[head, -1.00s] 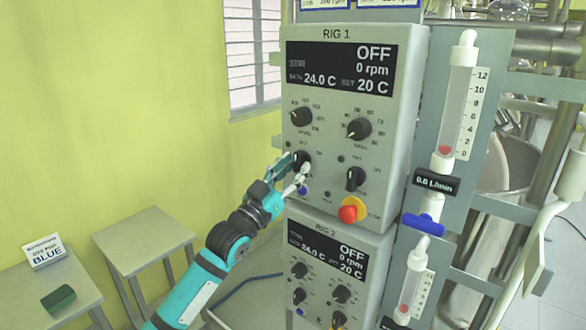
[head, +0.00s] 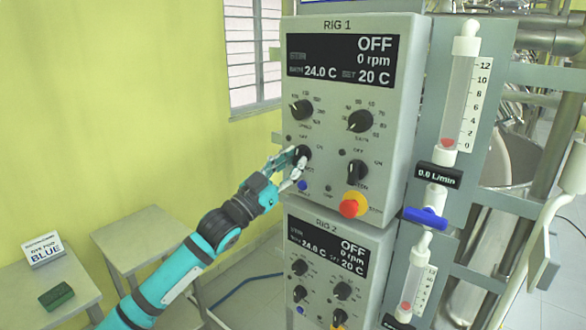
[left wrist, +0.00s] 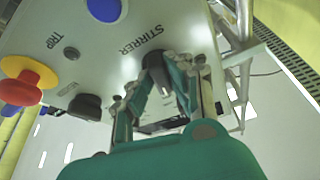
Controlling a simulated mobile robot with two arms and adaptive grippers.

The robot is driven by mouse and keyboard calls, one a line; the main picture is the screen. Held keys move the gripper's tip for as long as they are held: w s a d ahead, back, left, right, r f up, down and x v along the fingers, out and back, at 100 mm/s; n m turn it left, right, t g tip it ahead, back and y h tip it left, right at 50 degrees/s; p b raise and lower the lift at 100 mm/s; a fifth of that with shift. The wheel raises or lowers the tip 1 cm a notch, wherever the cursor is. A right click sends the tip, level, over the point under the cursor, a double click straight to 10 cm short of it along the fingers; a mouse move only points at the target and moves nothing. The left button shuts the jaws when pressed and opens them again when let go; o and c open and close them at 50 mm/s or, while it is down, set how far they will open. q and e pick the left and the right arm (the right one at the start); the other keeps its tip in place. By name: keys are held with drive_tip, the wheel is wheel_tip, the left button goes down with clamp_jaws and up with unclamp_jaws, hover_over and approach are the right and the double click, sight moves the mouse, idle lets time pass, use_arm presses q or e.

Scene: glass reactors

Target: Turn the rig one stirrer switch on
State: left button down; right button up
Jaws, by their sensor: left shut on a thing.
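The rig one panel (head: 388,201) is a grey box marked RIG 1. Its display (head: 340,62) reads OFF, 0 rpm, 24.0 C and SET 20 C. The stirrer switch (head: 303,152) is a black knob at the panel's lower left. My left gripper (head: 296,164) is at this knob, its fingers shut around it. In the left wrist view the fingers hold the black knob (left wrist: 154,62) beside the printed word STIRRER. The fingers partly hide the knob, so its pointer direction is hard to read. My right gripper is not in view.
Close by are a blue button (head: 302,186), a black knob (head: 357,172) and a red stop button on yellow (head: 352,205). The rig two panel (head: 318,305) is below. A flow tube (head: 462,90) stands right. Two small tables (head: 140,240) stand left.

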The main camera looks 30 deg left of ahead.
use_arm(q)
drive_tip(key=m+h, duration=0.1)
drive_tip(key=m, duration=0.2)
drive_tip(key=shift+a+g+h, duration=0.1)
drive_tip(key=shift+g+h, duration=0.2)
drive_tip(key=m+h, duration=0.1)
drive_tip(key=m, duration=0.1)
drive_tip(key=shift+a+r+m+g, duration=0.1)
drive_tip(key=shift+m+g, duration=0.2)
drive_tip(key=shift+g, duration=0.1)
drive_tip(key=shift+a+r+m+g+h+p, duration=0.1)
drive_tip(key=shift+m+g+h+p, duration=0.35)
drive_tip(key=shift+m, duration=1.1)
drive_tip(key=shift+a+r+m+g+h+p, duration=0.1)
drive_tip(key=shift+m+g+h+p, duration=0.3)
drive_tip(key=shift+m, duration=1.15)
drive_tip(key=shift+d+g, duration=0.1)
drive_tip(key=shift+g, duration=0.15)
drive_tip(key=c, duration=1.3)
unclamp_jaws()
drive_tip(key=shift+o, duration=0.2)
